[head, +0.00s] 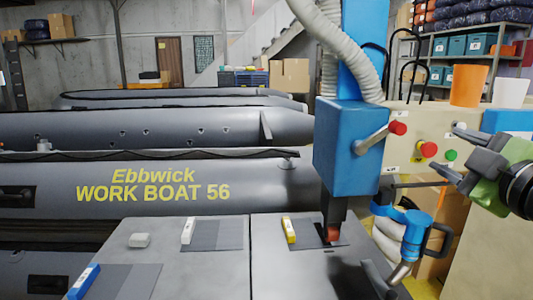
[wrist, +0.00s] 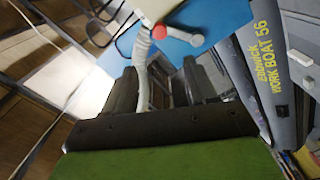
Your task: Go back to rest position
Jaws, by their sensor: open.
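My gripper (head: 447,150) is at the right of the head view, green and black, with its fingers pointing left. It is open and nothing shows between the fingers. It is in front of a beige control panel (head: 400,150) with red and green buttons; whether it touches the panel I cannot tell. In the wrist view my gripper (wrist: 162,85) shows as two dark fingers set apart. Beyond them are a pale ribbed hose (wrist: 142,58) and a red-tipped lever (wrist: 159,31) on the blue machine.
A blue machine head (head: 345,150) stands left of my gripper, above a grey worktable (head: 190,270) with small blocks on dark patches. A blue hand tool (head: 410,225) hangs below the gripper. Orange (head: 469,86) and white cups stand behind. Grey inflatable boats (head: 150,185) fill the left.

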